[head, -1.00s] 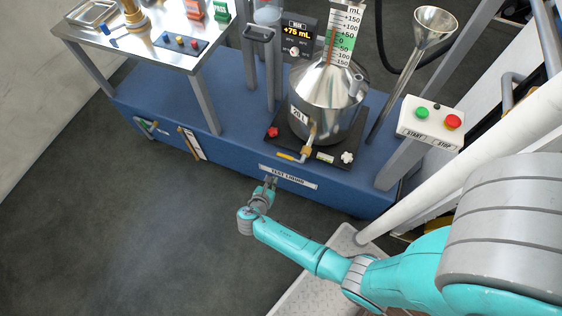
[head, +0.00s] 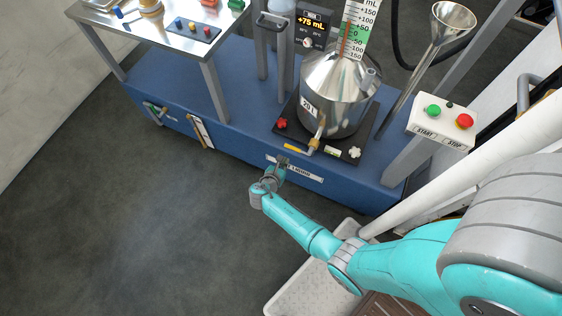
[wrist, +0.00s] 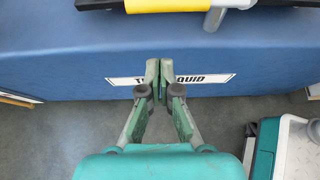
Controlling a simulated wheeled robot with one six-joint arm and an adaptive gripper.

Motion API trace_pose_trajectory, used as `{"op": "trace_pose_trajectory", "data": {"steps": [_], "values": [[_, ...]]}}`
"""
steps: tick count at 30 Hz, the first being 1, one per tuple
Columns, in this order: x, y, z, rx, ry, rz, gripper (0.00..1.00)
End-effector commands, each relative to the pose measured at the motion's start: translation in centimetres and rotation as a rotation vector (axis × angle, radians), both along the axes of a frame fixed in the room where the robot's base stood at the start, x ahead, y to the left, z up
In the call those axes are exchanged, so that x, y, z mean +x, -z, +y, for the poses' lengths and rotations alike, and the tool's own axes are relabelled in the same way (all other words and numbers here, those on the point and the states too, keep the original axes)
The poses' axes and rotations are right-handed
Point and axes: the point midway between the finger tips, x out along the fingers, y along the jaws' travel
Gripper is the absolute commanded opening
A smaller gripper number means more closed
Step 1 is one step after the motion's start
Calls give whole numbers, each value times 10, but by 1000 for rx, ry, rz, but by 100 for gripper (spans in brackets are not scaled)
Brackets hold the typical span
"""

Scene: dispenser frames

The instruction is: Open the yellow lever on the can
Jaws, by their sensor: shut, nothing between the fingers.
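The can (head: 340,100) is a shiny steel vessel with a conical top, standing upright on a black plate (head: 352,150) on the blue base. The yellow lever (head: 294,147) lies to the left of the spigot's lower end. In the wrist view the yellow lever (wrist: 165,5) shows at the top edge, partly cut off, with a grey metal pipe beside it. My gripper (head: 283,162) is shut and empty, in front of the blue base and just below the lever in the picture. Its fingertips (wrist: 159,70) cover part of the "TEST LIQUID" label.
A red knob (head: 282,124) and a white knob (head: 354,152) sit on the plate. A START/STOP box (head: 443,122) stands at the right, a steel funnel (head: 453,20) behind it. A metal table (head: 205,50) is at the left. The floor in front is clear.

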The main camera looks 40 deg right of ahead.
Motion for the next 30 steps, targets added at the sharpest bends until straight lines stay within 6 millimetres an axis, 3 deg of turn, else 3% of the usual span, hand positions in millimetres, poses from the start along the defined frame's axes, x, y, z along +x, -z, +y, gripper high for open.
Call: {"op": "trace_pose_trajectory", "data": {"steps": [10,22,30], "values": [[10,18,-29,1,1,1,0],[12,-13,-33,0,1,-2,0],[12,-22,-34,0,-1,0,0]]}}
